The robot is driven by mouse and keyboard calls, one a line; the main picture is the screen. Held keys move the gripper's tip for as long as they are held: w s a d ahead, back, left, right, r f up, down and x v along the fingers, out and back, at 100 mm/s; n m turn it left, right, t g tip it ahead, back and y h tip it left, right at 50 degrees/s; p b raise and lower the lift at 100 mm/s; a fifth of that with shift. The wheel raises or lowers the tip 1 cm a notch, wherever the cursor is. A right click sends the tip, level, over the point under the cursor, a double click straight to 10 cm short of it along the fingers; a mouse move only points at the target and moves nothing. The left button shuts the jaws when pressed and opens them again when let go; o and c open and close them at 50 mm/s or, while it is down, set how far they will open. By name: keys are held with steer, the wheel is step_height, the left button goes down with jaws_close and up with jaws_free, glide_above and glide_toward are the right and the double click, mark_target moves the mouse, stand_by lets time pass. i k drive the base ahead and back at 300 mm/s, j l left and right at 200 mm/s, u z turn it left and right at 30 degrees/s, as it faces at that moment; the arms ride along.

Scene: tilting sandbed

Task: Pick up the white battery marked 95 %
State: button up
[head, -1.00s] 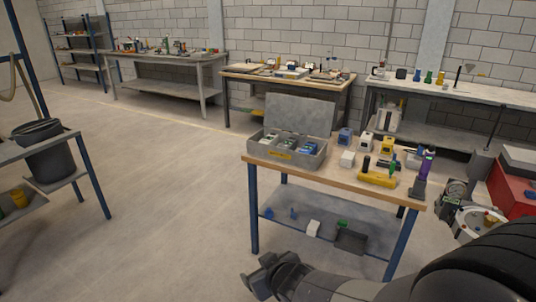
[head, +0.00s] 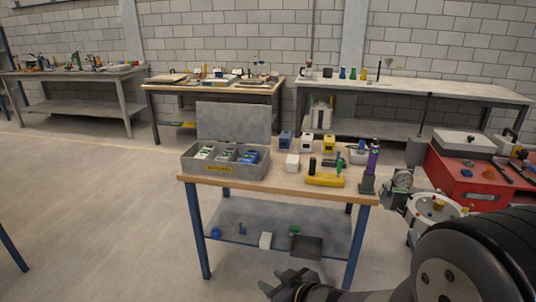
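A wooden-topped table with blue legs (head: 200,240) stands ahead. On its left, an open grey case (head: 222,170) holds several batteries (head: 228,154), some white or green-marked and some blue. A plain white block (head: 292,161) stands right of the case. Behind it are a blue unit (head: 285,140), a white unit (head: 307,143) and a yellow unit (head: 328,144). The markings are too small to read, so I cannot tell which is the 95 % battery. My gripper (head: 277,284) is low in front of the table, apart from these things; its finger opening is unclear.
A yellow tool (head: 325,180) and a purple-and-black upright device (head: 372,165) stand on the table's right. The lower shelf (head: 260,218) holds a white cube (head: 265,240) and a dark tray (head: 306,246). A red cabinet (head: 465,180) stands at right. Open floor lies left.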

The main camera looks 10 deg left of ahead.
mark_target(209, 152)
steer(key=i+j+z, duration=0.15)
steer(key=j+z, duration=0.25)
steer(key=j, duration=0.15)
steer(key=i+j+z, duration=0.1)
steer(key=j+z, duration=0.3)
steer(key=j, duration=0.15)
steer(key=j+z, duration=0.35)
steer(key=j, duration=0.25)
steer(key=j+z, duration=0.4)
steer(key=j, duration=0.2)
steer(key=k+j, duration=0.1)
steer(key=j, duration=0.8)
steer(key=k+j+z, duration=0.1)
steer(key=j, duration=0.35)
steer(key=k+j, duration=0.15)
steer(key=j, duration=0.3)
steer(key=k+j, duration=0.1)
steer(key=j, duration=0.35)
steer(key=k+j, duration=0.1)
steer(key=j, duration=0.35)
steer(key=z, duration=0.05)
